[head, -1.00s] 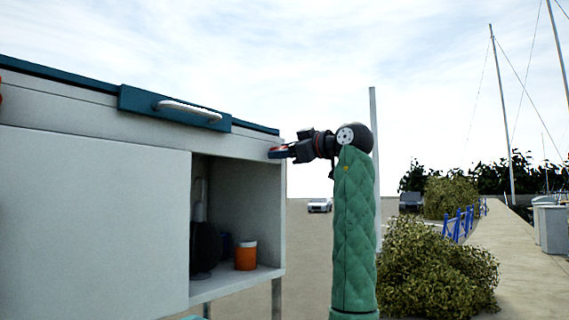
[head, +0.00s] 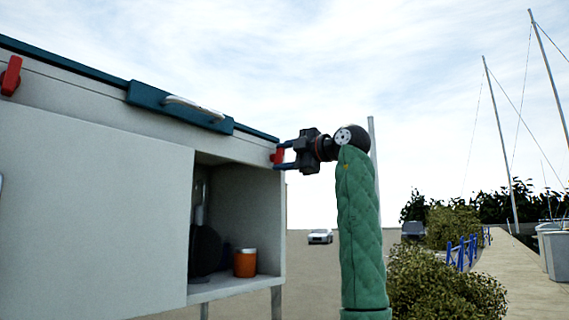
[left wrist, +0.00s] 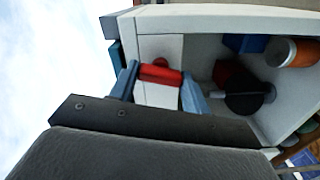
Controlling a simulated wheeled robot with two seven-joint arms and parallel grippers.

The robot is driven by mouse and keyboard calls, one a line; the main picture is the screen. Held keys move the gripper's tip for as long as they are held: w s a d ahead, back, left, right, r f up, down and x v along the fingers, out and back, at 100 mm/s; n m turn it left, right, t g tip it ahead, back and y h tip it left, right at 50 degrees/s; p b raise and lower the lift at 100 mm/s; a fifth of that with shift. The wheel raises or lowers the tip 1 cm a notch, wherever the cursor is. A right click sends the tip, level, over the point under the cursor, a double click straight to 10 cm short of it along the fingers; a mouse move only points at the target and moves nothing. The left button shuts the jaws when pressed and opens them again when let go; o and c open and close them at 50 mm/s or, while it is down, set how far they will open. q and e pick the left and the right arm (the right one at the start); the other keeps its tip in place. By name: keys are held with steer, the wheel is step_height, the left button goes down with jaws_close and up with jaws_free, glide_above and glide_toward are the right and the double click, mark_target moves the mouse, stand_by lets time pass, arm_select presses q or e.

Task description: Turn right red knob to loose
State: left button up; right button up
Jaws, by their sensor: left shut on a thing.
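The right red knob (head: 277,157) sits on the cabinet's upper front at its right end in the head view. My left gripper (head: 281,156) reaches it from the right, one finger above and one below. In the left wrist view the red knob (left wrist: 160,73) lies between the two blue-grey fingertips of my left gripper (left wrist: 159,84), which is shut on it. The knob's bar looks roughly upright in the head view, partly hidden by the fingers. My right gripper is in neither view.
Another red knob (head: 11,76) is at the far left of the cabinet (head: 90,210). A teal latch with a pale handle (head: 192,107) lies between the knobs. The open compartment below holds an orange jar (head: 245,263) and a dark round object (head: 205,250).

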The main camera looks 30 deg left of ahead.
arm_select(q)
steer(key=shift+n+b, duration=0.35)
steer(key=shift+n, duration=1.15)
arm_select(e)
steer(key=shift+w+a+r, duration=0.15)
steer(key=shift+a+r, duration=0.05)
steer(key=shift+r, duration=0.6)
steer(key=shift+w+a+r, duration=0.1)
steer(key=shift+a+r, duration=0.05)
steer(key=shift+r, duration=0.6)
arm_select(q)
steer(key=o, duration=1)
steer(key=shift+d, duration=0.1)
